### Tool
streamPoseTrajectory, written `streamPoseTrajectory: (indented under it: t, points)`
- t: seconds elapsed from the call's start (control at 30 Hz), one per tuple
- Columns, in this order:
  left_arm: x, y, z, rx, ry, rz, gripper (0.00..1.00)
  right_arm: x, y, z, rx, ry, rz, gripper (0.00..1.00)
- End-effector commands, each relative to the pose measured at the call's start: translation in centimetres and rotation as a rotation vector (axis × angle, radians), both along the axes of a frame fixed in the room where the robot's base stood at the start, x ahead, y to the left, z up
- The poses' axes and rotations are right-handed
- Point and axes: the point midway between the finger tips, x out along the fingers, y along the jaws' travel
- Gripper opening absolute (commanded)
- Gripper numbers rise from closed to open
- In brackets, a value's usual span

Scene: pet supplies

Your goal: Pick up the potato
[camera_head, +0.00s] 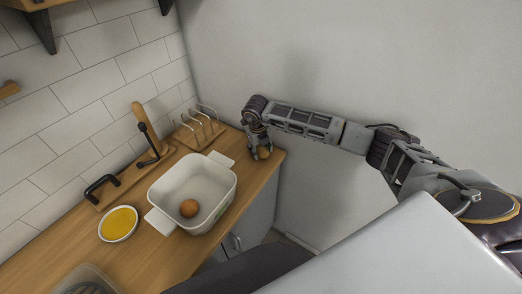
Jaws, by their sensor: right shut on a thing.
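A small tan potato (264,153) is at the right end of the wooden counter, near its edge. My right gripper (260,150) reaches down over it from above and is shut on it. The fingers hide part of the potato, and I cannot tell whether it still touches the counter. My left gripper is not in view.
A white two-handled dish (228,186) with a round brown item (189,208) inside stands left of my gripper. A metal-and-wood rack (199,131) stands behind it. A bowl of yellow contents (118,223) is at the left on the wooden counter (152,256). The wall is close behind.

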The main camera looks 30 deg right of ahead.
Motion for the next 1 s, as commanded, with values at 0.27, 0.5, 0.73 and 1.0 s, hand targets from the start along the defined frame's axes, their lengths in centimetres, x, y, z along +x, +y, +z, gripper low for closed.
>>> streamPoseTrajectory:
  t: [0.27,0.5,0.73,1.0]
  points:
    - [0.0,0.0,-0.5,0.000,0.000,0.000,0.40,0.1,0.0,1.7,0.001,-0.003,0.000,0.23]
    - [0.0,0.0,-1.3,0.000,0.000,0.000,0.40,0.1,0.0,5.0,0.000,-0.004,0.000,0.23]
    - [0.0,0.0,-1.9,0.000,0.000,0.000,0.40,0.1,0.0,8.3,0.000,-0.005,0.000,0.23]
    - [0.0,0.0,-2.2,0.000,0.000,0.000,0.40,0.1,0.0,10.0,0.000,-0.002,0.000,0.23]
